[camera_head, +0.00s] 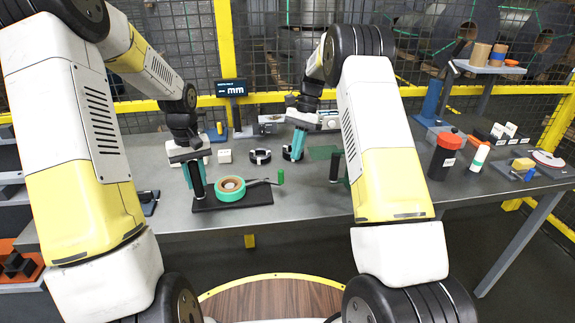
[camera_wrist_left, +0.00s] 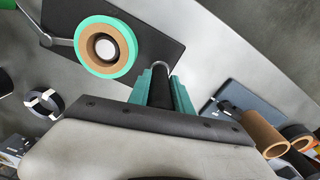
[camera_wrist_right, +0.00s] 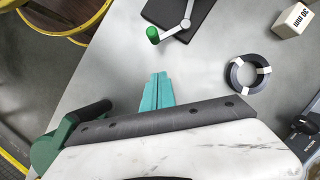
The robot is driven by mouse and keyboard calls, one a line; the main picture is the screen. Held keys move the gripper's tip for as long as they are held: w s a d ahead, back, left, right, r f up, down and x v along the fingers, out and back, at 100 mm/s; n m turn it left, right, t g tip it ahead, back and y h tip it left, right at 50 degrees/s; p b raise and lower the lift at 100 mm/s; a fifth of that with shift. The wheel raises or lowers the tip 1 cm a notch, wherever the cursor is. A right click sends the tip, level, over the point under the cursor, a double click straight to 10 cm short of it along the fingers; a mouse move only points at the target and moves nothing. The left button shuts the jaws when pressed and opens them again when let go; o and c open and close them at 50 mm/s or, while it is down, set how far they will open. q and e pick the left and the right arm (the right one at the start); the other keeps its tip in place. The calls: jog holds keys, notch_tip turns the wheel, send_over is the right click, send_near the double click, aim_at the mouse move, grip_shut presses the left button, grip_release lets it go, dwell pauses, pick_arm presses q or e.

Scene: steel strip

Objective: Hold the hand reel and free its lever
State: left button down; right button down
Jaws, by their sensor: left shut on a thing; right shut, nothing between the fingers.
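The hand reel's black base (camera_head: 235,201) lies on the grey table, bearing a green-rimmed roll with a brown core (camera_head: 231,185). My left gripper (camera_head: 196,180) is shut on the reel's upright black grip, which shows between the teal fingers in the left wrist view (camera_wrist_left: 161,88). The lever (camera_wrist_right: 180,22), a metal arm with a green knob (camera_head: 281,176), reaches out from the reel's right side. My right gripper (camera_head: 298,146) is shut and empty, behind and to the right of the knob. In the right wrist view its fingertips (camera_wrist_right: 156,76) are apart from the knob.
A green tool with a black handle (camera_wrist_right: 75,130) is near my right gripper. A red-lidded black canister (camera_head: 446,155) and a white bottle (camera_head: 480,157) stand farther right.

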jog(key=shift+s+a+f, duration=0.35)
jog(key=shift+s+f, duration=0.05)
jog(key=shift+f, duration=0.25)
jog(key=shift+s+a+f, duration=0.3)
jog(key=shift+s+f, duration=0.05)
jog(key=shift+f, duration=0.25)
pick_arm(q)
jog(key=shift+s, duration=0.1)
pick_arm(e)
jog(key=shift+s+a, duration=0.7)
jog(key=shift+s, duration=0.2)
jog(key=shift+s+a, duration=0.25)
jog(key=shift+s, duration=0.1)
